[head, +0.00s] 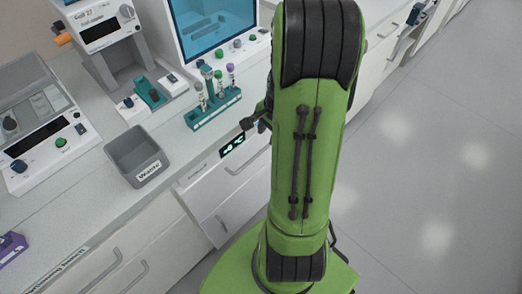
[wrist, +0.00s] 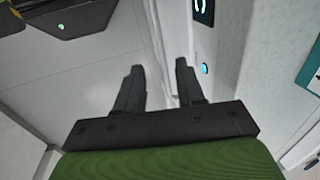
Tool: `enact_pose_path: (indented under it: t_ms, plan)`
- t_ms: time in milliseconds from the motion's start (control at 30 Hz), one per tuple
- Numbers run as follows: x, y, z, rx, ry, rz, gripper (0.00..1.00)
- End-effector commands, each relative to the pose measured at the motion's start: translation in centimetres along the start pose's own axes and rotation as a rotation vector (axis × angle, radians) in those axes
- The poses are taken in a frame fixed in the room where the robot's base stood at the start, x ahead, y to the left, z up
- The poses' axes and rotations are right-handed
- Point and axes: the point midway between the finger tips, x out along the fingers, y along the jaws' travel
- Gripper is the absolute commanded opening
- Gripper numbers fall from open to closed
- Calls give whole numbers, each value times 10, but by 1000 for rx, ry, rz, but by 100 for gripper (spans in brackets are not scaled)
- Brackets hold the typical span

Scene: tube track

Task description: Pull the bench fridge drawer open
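The bench fridge drawer (head: 222,176) is a white front under the counter in the head view, with a dark display strip (head: 232,146) above it and a pale bar handle (head: 247,161). My arm covers its right part, and it looks flush with the cabinets. In the wrist view, my gripper (wrist: 157,68) has its two dark fingers apart, with nothing clearly held. A pale vertical edge lies between and beyond the fingertips; I cannot tell whether it is the handle. The display (wrist: 203,10) is right of the fingers.
Drawers with bar handles (head: 102,270) line the front. Grey floor (head: 440,150) to the right is clear.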

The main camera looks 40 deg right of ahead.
Motion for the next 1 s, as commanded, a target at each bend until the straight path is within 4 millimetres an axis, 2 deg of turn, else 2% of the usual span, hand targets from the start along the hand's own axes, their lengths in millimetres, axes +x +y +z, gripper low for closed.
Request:
enact_pose_path:
  t_ms: [33,100,300,433,700,933,1000]
  plan:
    - [18,2,1,0,-4,4,38]
    - [36,2,1,-1,-4,3,38]
    - [76,1,1,-2,-2,3,38]
    - [87,0,1,-3,-1,1,38]
    - [87,0,0,-3,0,0,38]
    - [87,0,0,-2,0,0,3]
    - [87,0,0,-2,0,0,0]
